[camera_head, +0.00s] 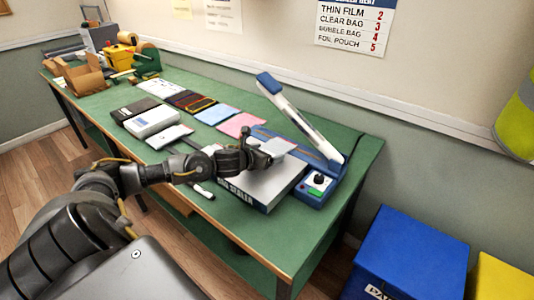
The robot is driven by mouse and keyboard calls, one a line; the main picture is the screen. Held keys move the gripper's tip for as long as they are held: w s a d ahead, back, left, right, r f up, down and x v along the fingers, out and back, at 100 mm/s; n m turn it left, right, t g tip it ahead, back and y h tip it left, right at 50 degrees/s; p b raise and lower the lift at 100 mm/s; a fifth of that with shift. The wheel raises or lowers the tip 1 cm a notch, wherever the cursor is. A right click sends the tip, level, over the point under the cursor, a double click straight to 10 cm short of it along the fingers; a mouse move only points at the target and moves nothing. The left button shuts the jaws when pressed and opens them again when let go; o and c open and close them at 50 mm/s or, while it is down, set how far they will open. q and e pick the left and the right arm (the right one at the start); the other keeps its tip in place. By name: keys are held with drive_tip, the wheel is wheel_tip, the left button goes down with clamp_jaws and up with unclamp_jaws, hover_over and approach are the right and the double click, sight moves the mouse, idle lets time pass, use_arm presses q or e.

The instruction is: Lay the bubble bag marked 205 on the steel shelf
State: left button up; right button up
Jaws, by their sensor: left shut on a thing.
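My left gripper (262,157) reaches in from the left and is shut on a small pale bag (280,147). The bag sticks out to the right of the fingers, roughly flat, above the steel shelf (281,182). Any marking on the bag is too small to read, so I cannot tell if it is 205. The shelf is a grey, flat-topped block with dark lettering on its front, beside the blue sealer (318,187). My wrist hides part of the shelf. I cannot tell whether the bag touches it. My right gripper is not in view.
The sealer's raised arm (300,115) stands behind the shelf. Pink (237,124), blue (216,114) and grey (170,137) pouches lie on the green table (345,150), with a white box (151,121) and a marker (203,191). A blue bin (415,250) stands at right.

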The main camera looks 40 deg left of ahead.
use_arm(q)
drive_tip(key=o, duration=1)
drive_tip(key=b+v, duration=0.2)
drive_tip(key=v, duration=0.7)
drive_tip(key=shift+s, duration=0.1)
drive_tip(key=shift+b+v, duration=0.5)
drive_tip(key=shift+v, duration=0.35)
drive_tip(key=shift+d+r, duration=0.1)
